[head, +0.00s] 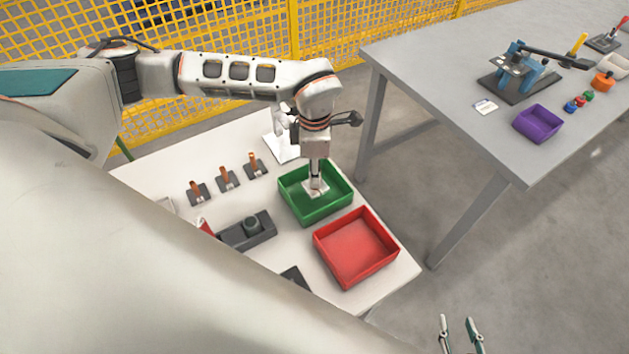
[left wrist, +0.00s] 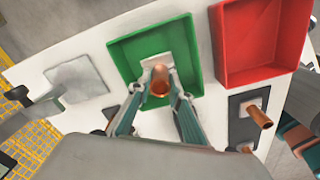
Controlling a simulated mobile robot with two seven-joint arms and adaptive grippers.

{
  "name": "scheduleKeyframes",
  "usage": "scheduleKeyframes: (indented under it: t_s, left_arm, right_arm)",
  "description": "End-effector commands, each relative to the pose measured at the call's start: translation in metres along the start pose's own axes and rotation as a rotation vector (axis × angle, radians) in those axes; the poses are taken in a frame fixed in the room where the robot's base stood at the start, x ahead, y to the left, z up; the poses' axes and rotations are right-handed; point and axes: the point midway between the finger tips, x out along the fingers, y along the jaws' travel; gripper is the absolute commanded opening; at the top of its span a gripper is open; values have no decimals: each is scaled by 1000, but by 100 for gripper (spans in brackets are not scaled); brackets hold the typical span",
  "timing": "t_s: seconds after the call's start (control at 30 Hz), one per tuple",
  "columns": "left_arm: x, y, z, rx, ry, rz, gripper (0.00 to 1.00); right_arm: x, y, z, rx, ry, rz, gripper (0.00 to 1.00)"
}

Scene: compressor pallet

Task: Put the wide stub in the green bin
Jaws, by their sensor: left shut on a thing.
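The green bin (head: 293,207) stands on the white table, and it also shows in the left wrist view (left wrist: 124,60). My left gripper (head: 316,184) points down inside the bin's outline. In the left wrist view my left gripper (left wrist: 160,78) is shut on the wide stub (left wrist: 161,84), a copper tube with a pale square plate (left wrist: 156,62) at its far end. The plate is over the bin's floor; I cannot tell whether it touches. My right gripper (head: 460,332) is open and empty at the bottom edge of the head view, away from the table.
The red bin (head: 356,246) stands beside the green one. Several copper stubs in dark stands (head: 228,180) are to the left. A dark fixture (head: 247,230) lies in front of them. A grey workbench (head: 450,95) with a purple tray (head: 538,123) is at the right.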

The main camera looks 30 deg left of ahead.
Motion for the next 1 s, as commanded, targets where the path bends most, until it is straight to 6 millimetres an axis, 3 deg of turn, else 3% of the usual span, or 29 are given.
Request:
scheduleKeyframes:
  t_s: [0.23, 0.67, 0.7, 0.73, 1.0]
  left_arm:
    - [34, -1, 0, 0, 1, -3, 0]
    - [41, -1, 0, 0, 0, -1, 0]
    - [41, -1, 0, 0, 1, -1, 27]
    - [41, -1, 0, 0, 1, -1, 35]
    - [41, -1, 0, 0, 1, -1, 36]
  right_arm:
    - [0, 0, 1, 0, 0, 0, 34]
    - [1, 0, 1, 0, 1, 0, 34]
    - [1, 0, 1, 0, 1, 0, 34]
    - [1, 0, 1, 0, 1, 0, 34]
    - [1, 0, 1, 1, 2, 1, 34]
